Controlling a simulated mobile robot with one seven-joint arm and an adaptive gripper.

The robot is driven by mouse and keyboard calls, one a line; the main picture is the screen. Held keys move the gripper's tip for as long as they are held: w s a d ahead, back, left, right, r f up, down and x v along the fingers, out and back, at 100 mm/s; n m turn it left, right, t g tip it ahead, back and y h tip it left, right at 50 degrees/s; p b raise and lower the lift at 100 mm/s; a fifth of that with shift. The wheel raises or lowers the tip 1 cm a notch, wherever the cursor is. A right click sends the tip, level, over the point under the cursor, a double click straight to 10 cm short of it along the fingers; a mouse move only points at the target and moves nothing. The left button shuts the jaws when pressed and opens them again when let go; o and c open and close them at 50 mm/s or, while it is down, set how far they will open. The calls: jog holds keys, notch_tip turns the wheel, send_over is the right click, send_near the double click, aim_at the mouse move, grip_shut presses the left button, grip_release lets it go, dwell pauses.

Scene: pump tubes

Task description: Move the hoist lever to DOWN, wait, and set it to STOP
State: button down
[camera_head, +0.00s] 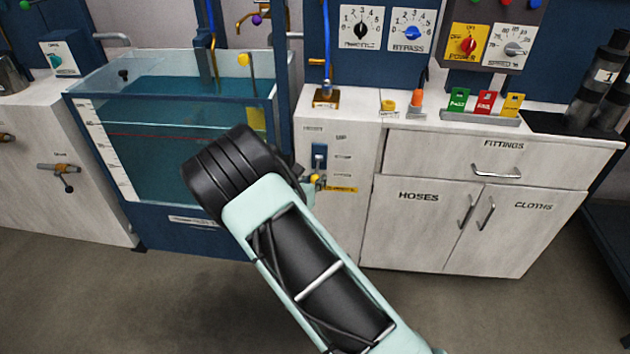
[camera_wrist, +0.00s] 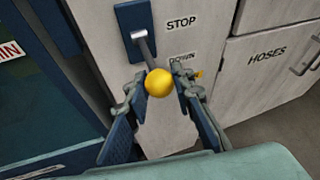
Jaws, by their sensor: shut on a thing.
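The hoist lever (camera_wrist: 146,50) is a grey rod on a blue plate, ending in a yellow ball knob (camera_wrist: 159,83). The plate (camera_head: 319,155) is on the white cabinet front, beside UP, STOP and DOWN labels. In the wrist view the rod slants downward, with the knob below the height of the DOWN label (camera_wrist: 182,57) and the STOP label (camera_wrist: 181,22) higher. My gripper (camera_wrist: 158,88) has a finger on each side of the knob and is shut on it. In the head view my wrist and arm hide most of the gripper; the knob (camera_head: 314,179) shows partly.
A glass water tank (camera_head: 150,150) stands left of the lever's cabinet, behind my arm. The HOSES cupboard (camera_head: 415,225) with protruding handles is on the right. A tag rack (camera_head: 480,117) and dark cylinders (camera_head: 600,85) stand on the counter. The floor in front is clear.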

jog(key=shift+w+r, duration=0.1)
jog(key=shift+r, duration=0.2)
jog(key=c, duration=1.7)
grip_release()
jog(key=v, duration=1.2)
